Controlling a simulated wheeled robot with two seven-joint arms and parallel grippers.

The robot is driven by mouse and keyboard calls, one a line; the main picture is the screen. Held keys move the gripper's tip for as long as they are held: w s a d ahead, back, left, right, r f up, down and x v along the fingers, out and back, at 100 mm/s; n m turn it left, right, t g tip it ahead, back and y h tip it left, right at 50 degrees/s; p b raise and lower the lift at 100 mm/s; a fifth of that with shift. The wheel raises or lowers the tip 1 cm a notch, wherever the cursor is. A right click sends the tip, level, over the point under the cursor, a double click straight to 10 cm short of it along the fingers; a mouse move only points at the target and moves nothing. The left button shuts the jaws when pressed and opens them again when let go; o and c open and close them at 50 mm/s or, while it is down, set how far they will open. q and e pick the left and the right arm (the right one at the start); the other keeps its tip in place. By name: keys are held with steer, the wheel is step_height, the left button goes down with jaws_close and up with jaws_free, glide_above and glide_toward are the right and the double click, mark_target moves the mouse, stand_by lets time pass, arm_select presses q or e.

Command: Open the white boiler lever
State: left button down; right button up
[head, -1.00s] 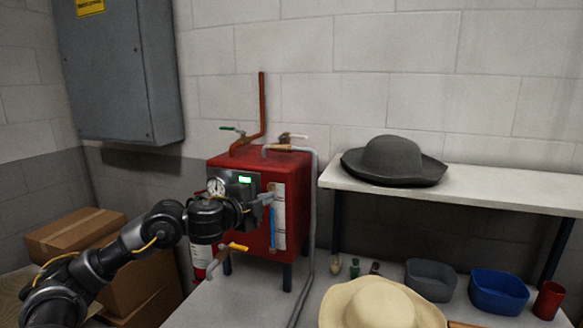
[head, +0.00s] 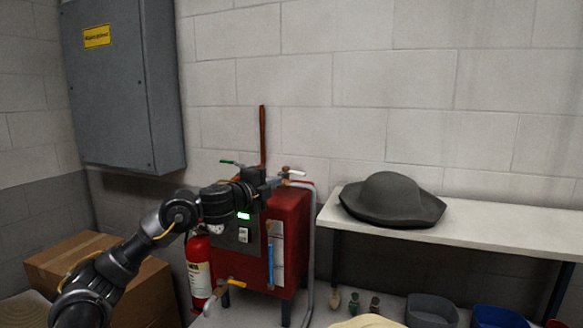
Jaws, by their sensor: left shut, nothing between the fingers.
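The red boiler (head: 289,213) stands against the wall in the head view. Its white lever (head: 295,173) sits on a brass valve at the top right, with the handle pointing right. My left gripper (head: 277,180) is shut and empty, above the boiler's top and just left of the white lever. I cannot tell whether the fingertips touch the valve. My left arm hides part of the boiler's top and gauge. My right gripper is out of view.
A green lever (head: 229,162) is behind my left arm, and a yellow lever (head: 234,282) is low at the front. A grey pipe (head: 311,240) runs down the boiler's right side. A fire extinguisher (head: 199,268) stands left. A grey hat (head: 390,199) lies on the white shelf (head: 500,229).

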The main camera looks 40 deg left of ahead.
mark_target(296, 174)
arm_select(q)
steer(key=w, duration=0.2)
steer(key=w+p, duration=0.1)
steer(key=w, duration=0.1)
steer(key=w+p, duration=0.1)
steer(key=shift+w+a+r, duration=0.1)
steer(key=shift+w+r, duration=0.15)
steer(key=shift+w, duration=0.15)
steer(key=shift+w+f+p, duration=0.2)
steer(key=shift+w+p, duration=0.25)
steer(key=shift+w, duration=0.25)
